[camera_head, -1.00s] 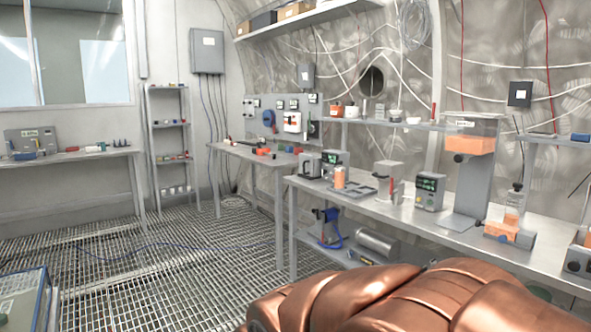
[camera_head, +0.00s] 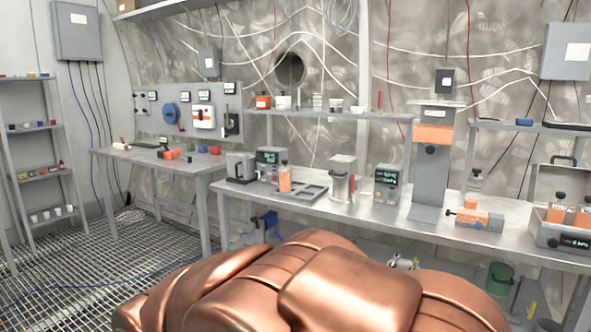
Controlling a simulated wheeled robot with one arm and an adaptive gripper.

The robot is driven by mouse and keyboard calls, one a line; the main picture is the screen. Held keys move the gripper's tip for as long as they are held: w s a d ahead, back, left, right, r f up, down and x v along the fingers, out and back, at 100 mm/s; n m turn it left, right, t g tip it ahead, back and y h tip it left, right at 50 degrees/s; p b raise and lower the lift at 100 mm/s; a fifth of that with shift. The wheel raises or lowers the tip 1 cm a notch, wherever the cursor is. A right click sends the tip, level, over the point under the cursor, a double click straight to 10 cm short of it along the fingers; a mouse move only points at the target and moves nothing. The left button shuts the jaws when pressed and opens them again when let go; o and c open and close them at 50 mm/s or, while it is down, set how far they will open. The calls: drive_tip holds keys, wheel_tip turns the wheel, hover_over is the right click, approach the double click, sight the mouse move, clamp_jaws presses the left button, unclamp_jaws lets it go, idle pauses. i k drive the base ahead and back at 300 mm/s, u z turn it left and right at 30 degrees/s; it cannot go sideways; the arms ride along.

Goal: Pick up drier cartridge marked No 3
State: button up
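No marking "No 3" is readable at this size, so I cannot tell which thing is the drier cartridge. An orange bottle-like cylinder with a dark top (camera_head: 285,178) stands upright on the long steel bench (camera_head: 385,215). Two similar orange cylinders, one at left (camera_head: 556,210) and one at right (camera_head: 583,215), stand in an open grey case (camera_head: 548,234) at the bench's right end. An orange and grey block (camera_head: 470,216) lies near the tall grey stand (camera_head: 430,175). My copper-coloured arm fills the bottom middle; my gripper is not in view.
Small devices with green displays (camera_head: 388,183) and a flat grey tray (camera_head: 300,192) stand on the bench. A second bench (camera_head: 150,160) is to the left, a narrow shelf rack (camera_head: 40,160) at far left. A green bucket (camera_head: 499,279) is under the bench.

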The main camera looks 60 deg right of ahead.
sight(556, 211)
drive_tip(key=z, duration=0.9)
drive_tip(key=i, duration=0.9)
drive_tip(key=z, duration=3.05)
